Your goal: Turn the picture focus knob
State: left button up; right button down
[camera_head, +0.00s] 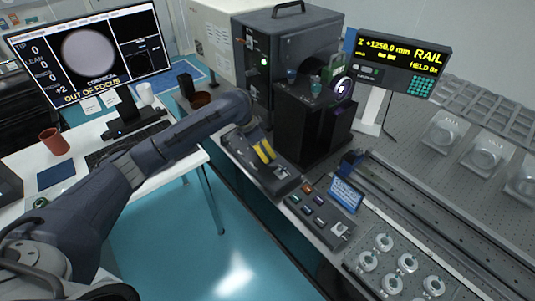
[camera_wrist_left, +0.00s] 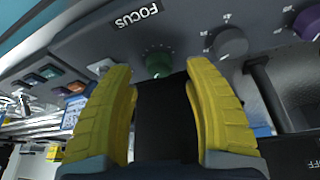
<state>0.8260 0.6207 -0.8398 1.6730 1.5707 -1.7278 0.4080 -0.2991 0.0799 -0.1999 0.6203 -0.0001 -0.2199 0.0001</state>
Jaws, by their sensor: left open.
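The focus knob (camera_wrist_left: 158,62) is a small green knob on a dark panel, beside the word FOCUS (camera_wrist_left: 138,16), in the left wrist view. My left gripper (camera_wrist_left: 165,85) has yellow fingers, open and apart, with the green knob in the gap near their tips; I cannot tell whether they touch it. In the head view my left gripper (camera_head: 264,151) is over the dark control box (camera_head: 262,172) and hides its knobs. The monitor (camera_head: 90,55) shows a pale blurred disc and reads OUT OF FOCUS, with +2. My right gripper is not in view.
A grey knob (camera_wrist_left: 229,42) and a purple knob (camera_wrist_left: 307,22) sit on the same panel. A second box with coloured buttons (camera_head: 320,213) stands beside the control box. A tall black instrument (camera_head: 312,120) rises behind.

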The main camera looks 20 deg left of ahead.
aim_at(267, 153)
pick_arm(q)
jog(key=shift+x, duration=1.45)
grip_shut()
